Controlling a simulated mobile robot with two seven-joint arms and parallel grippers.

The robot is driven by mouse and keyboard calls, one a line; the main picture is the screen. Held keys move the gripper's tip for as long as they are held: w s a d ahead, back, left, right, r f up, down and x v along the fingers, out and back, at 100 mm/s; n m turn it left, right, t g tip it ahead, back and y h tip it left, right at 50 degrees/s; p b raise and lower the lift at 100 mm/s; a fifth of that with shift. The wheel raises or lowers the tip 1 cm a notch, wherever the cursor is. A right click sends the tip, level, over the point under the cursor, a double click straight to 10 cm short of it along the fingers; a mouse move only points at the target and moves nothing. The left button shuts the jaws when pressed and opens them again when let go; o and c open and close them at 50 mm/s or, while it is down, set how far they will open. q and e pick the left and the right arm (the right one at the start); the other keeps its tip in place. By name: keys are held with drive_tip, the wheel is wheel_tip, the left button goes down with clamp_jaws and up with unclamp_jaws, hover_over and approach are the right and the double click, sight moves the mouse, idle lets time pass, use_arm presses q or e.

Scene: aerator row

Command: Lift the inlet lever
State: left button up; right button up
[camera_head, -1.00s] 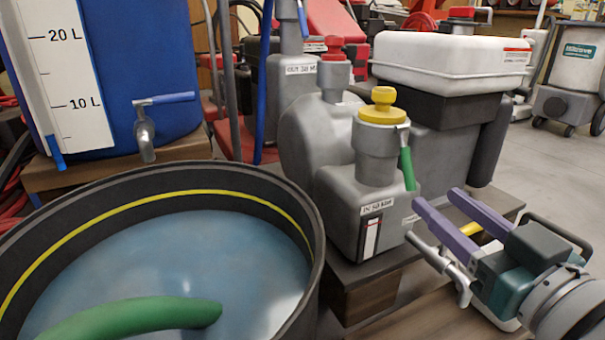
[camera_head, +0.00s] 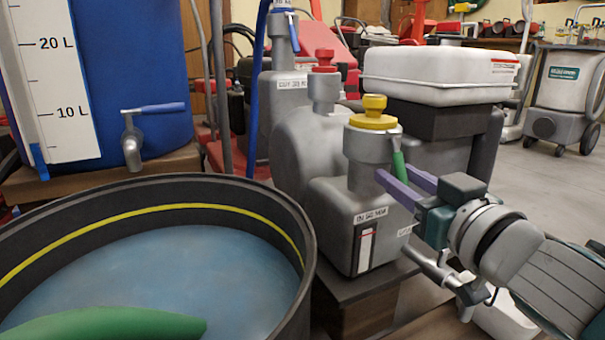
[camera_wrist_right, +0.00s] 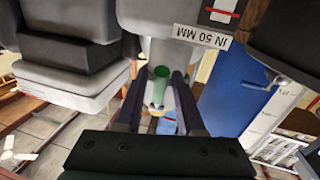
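The inlet lever is a green handle (camera_head: 398,164) on the grey neck below the yellow cap (camera_head: 374,112) of the pump body (camera_head: 340,215) labelled "IN 50 MM". It hangs down. My right gripper (camera_head: 394,173) is at the lever, its two purple fingers apart. In the right wrist view the green lever (camera_wrist_right: 160,85) shows between the dark fingers (camera_wrist_right: 158,78), with gaps on both sides, so the gripper looks open. The lever's lower end is partly hidden by the fingers in the head view. My left gripper is not in view.
A round black tank (camera_head: 305,250) with bluish water and a green hose (camera_head: 110,326) stands at front left. A blue container (camera_head: 130,60) with a tap is behind it. A white-topped box (camera_head: 435,75) stands behind the pump. Open floor lies to the right.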

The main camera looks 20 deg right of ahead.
clamp_jaws()
idle(1.1)
